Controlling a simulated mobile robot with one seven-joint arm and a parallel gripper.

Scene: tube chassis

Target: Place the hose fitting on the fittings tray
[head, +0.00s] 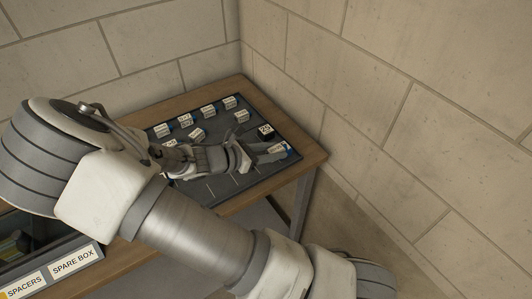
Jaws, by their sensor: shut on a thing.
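My gripper (268,150) reaches over the right part of a dark tray (215,187) with white labels and marked lines, on the wooden table. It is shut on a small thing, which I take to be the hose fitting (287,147). Only a bit of blue and white shows at the fingertips, close to the tray's right edge. The fingers and wrist hide most of it. I cannot tell whether it touches the tray.
The tray's front part looks bare. Bins labelled SPACERS and SPARE BOX (73,262) are at lower left. Block walls (300,65) close the corner behind the table.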

